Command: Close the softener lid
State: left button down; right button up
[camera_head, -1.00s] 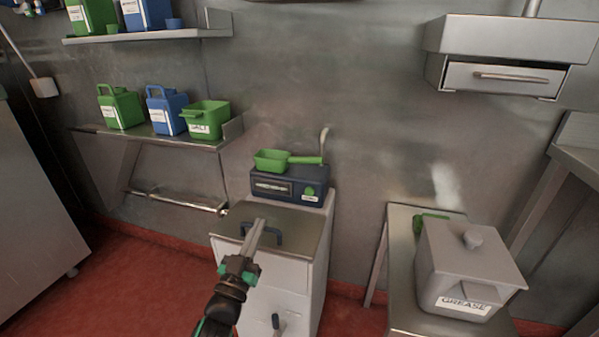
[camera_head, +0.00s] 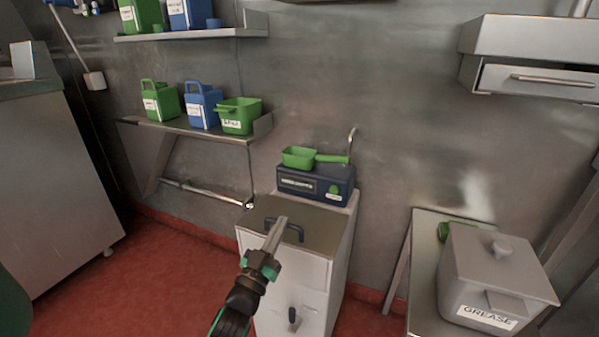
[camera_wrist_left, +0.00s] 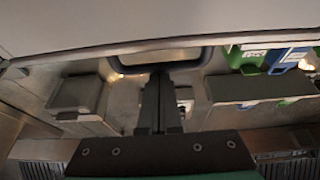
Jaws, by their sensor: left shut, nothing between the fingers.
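The softener is a pale cabinet (camera_head: 300,282) below the wall. Its lid (camera_head: 325,230) is a flat metallic top with a dark blue bar handle (camera_head: 291,231); it looks lying flat in the head view. My left gripper (camera_head: 278,224) is shut and empty, its fingertips overlapping the handle's left part. In the left wrist view, the shut fingers (camera_wrist_left: 160,85) point at the dark handle (camera_wrist_left: 190,62) below a pale panel. I cannot tell whether they touch it. My right gripper is not in view.
A dark blue unit (camera_head: 315,187) with a green scoop (camera_head: 300,157) stands behind the lid. A grease box (camera_head: 490,280) sits on a side table at right. A wall shelf (camera_head: 180,127) holds green and blue containers. Red floor is clear at left.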

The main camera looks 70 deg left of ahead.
pick_arm(q)
jog(key=b+v, duration=0.4)
jog(key=v, duration=0.4)
jog(key=shift+f, duration=0.3)
